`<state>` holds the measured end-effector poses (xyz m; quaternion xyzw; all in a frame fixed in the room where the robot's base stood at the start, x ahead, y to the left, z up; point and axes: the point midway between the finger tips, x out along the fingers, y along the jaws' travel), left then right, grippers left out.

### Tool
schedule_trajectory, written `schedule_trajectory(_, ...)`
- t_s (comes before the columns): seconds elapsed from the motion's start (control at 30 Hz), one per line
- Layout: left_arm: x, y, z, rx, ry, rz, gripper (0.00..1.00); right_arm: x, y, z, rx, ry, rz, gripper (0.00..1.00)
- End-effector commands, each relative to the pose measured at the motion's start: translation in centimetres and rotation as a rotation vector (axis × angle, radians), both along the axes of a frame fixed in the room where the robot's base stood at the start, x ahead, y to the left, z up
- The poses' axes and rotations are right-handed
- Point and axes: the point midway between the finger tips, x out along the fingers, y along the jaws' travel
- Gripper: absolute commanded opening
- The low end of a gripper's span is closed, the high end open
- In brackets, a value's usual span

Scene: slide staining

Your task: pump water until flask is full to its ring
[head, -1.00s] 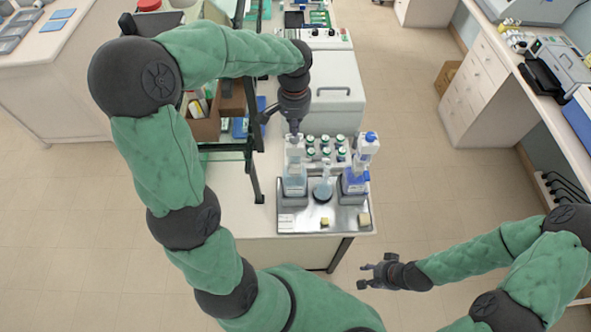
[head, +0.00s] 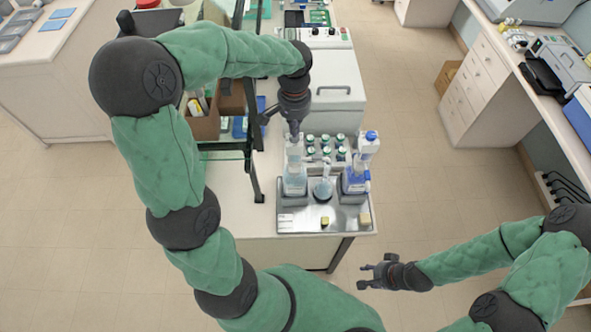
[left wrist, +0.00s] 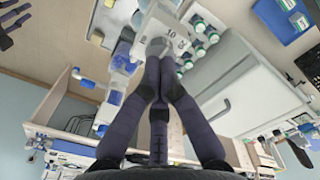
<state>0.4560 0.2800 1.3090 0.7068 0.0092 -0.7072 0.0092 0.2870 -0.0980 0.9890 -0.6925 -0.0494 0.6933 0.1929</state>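A dispenser bottle with pale liquid (head: 295,183) stands at the left of a metal tray (head: 300,223). A small flask (head: 322,189) with a narrow neck and bluish liquid stands beside it; its ring and exact level are too small to read. A second bottle with a blue label and cap (head: 356,180) stands to the right. My left gripper (head: 295,138) is directly above the left bottle's pump head, fingertips at its top. In the left wrist view its fingers (left wrist: 158,72) are together over the pale pump top (left wrist: 157,46). My right gripper (head: 365,277) is open and empty, in front of the bench.
Several green-capped bottles (head: 326,146) stand behind the flask. A white lidded box (head: 337,92) is further back. A dark shelf frame (head: 254,165) rises to the left of the bottles. Small yellow blocks (head: 325,222) lie at the tray's front.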

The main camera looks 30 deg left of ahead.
Motion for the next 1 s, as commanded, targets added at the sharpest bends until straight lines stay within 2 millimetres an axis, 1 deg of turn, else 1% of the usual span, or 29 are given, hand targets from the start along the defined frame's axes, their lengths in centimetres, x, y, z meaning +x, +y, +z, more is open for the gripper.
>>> schedule_trajectory(0.67,0.0,0.0,-2.2,0.000,0.001,0.000,0.00,0.0,0.0,-1.6,0.000,0.000,0.000,0.40)
schedule_trajectory(1.0,-0.1,0.0,-2.3,0.000,0.002,0.000,0.00,0.0,0.0,-1.7,0.000,0.000,0.000,0.40)
